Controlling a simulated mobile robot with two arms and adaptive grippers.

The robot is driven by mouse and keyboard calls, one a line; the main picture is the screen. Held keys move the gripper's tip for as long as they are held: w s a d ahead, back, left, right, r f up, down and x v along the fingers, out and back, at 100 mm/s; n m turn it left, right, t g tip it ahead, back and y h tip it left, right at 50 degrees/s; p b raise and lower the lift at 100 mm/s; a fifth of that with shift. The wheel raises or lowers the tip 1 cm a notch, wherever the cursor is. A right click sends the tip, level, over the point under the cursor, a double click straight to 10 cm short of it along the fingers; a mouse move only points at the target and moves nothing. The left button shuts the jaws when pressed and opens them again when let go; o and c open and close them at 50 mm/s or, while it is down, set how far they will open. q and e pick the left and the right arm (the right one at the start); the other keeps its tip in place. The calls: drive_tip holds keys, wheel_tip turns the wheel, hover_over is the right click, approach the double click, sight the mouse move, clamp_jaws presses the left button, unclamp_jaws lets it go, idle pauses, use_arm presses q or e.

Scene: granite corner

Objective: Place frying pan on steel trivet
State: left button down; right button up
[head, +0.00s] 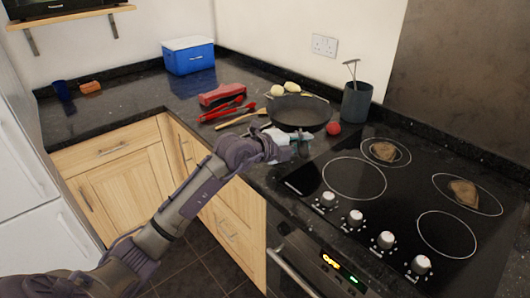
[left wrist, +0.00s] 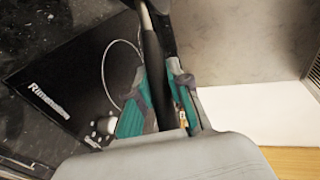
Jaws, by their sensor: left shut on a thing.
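The dark frying pan (head: 299,111) is on or just above the granite counter, behind the hob's left end; I cannot tell whether its base touches. My left gripper (head: 290,146) reaches in from the left at the pan's near side. In the left wrist view its teal-padded fingers (left wrist: 163,112) are shut on the dark pan handle (left wrist: 153,67). The pan's body is mostly out of that view. I cannot make out a steel trivet in either view. My right gripper is not in view.
A black hob (head: 400,205) fills the right, with brown lumps (head: 383,151) on two rings. Near the pan are a red ball-like item (head: 333,128), a grey utensil pot (head: 356,101), red tongs (head: 229,109) and a red case (head: 221,94). A blue cooler (head: 188,57) stands behind.

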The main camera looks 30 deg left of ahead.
use_arm(q)
drive_tip(key=shift+w+a+f+b, duration=0.15)
drive_tip(key=shift+a+f+b, duration=0.1)
drive_tip(key=shift+a+f, duration=1.35)
drive_tip(key=shift+w+a+f+b, duration=0.2)
drive_tip(key=shift+a+f+b, duration=0.1)
drive_tip(key=shift+a+f, duration=1.3)
drive_tip(key=shift+w+a+f+b, duration=0.15)
drive_tip(key=shift+a+f+b, duration=0.1)
drive_tip(key=shift+a+f, duration=1.35)
drive_tip(key=c, duration=1.4)
unclamp_jaws()
drive_tip(key=shift+s+f, duration=0.1)
drive_tip(key=shift+f, duration=0.1)
drive_tip(key=shift+c, duration=0.2)
drive_tip(key=o, duration=0.3)
drive_tip(key=shift+o, duration=0.2)
drive_tip(key=shift+r, duration=0.1)
drive_tip(key=v, duration=1.2)
drive_tip(key=shift+b, duration=0.35)
